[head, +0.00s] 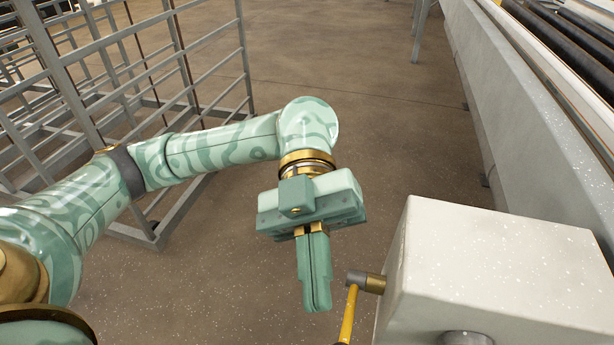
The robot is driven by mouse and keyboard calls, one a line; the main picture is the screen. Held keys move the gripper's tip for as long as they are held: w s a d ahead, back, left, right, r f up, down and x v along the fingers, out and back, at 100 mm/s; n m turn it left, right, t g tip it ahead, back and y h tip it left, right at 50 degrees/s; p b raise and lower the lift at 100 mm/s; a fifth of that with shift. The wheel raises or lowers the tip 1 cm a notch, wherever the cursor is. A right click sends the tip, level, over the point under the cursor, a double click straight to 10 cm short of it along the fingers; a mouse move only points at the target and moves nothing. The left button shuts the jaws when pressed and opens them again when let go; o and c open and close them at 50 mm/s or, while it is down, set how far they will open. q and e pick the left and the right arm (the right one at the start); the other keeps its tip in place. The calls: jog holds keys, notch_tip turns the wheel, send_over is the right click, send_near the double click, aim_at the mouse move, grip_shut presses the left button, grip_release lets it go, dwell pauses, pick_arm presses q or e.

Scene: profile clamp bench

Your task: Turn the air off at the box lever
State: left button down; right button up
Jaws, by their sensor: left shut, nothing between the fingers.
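The box (480,262) is a pale grey-white block at the lower right. Its lever (348,312) has a yellow handle on a dark and brass pivot that sticks out of the box's left side. The handle hangs downward, and its lower end reaches the bottom of the picture. My left gripper (317,306) is shut and empty, with its fingers pointing down. In the picture it is just left of the lever, with a small gap of floor between them. My right gripper is not in view.
A grey metal rack (150,110) of bars stands at the left behind my left arm. A long pale bench side (540,120) runs along the right, with dark rollers or bars on top. A round grey fitting (467,338) shows on the box's front. Brown floor lies open between.

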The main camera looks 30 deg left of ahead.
pick_arm(q)
jog(key=v, duration=0.9)
jog(key=shift+w+a+r+b, duration=0.15)
jog(key=shift+w+r+b, duration=0.05)
jog(key=shift+r+b, duration=0.25)
